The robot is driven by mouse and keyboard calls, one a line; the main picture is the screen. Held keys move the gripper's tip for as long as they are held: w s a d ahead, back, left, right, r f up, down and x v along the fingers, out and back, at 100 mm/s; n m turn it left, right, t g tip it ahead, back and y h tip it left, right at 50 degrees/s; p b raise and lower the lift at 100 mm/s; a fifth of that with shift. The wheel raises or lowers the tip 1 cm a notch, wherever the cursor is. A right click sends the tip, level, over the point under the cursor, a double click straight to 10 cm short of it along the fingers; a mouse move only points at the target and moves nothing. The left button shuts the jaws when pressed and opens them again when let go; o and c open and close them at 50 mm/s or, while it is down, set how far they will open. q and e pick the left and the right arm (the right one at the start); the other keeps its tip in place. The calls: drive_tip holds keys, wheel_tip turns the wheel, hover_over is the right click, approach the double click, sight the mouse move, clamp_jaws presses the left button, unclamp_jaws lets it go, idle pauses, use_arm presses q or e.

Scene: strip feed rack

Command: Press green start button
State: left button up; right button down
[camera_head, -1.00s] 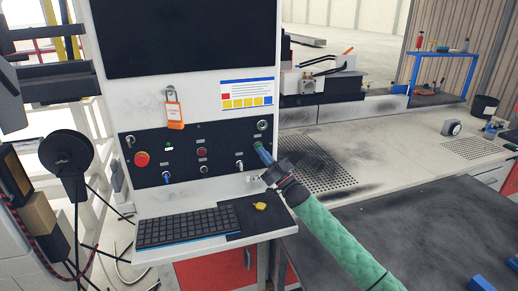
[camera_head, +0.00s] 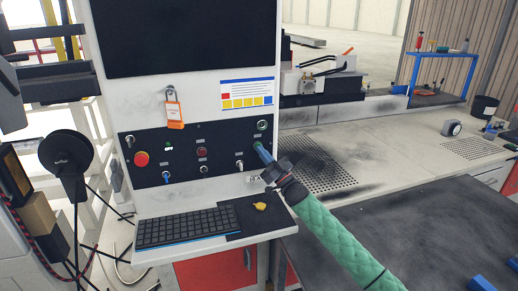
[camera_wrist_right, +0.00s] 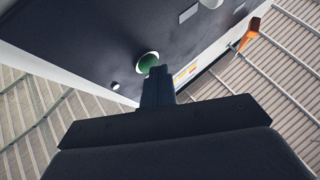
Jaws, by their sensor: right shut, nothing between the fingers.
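The green start button (camera_head: 262,125) sits in a pale ring at the upper right of the black control panel (camera_head: 225,160). My right gripper (camera_head: 259,148) is shut and empty, its tip just below the button in the head view. In the right wrist view the green button (camera_wrist_right: 147,62) shows in its ring, and the shut fingertips (camera_wrist_right: 158,71) overlap its lower right edge. I cannot tell whether they touch it. My left gripper is not in view.
A red emergency button (camera_head: 141,159), a smaller red button (camera_head: 202,152) and several switches share the panel. An orange lock tag (camera_head: 174,113) hangs above it. A keyboard (camera_head: 186,227) lies on the shelf below. A perforated worktop (camera_head: 330,178) lies to the right.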

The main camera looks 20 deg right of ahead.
drive_tip(key=shift+s, duration=0.9)
drive_tip(key=shift+p, duration=0.3)
drive_tip(key=s+p, duration=0.1)
drive_tip(key=s, duration=0.4)
idle(0.8)
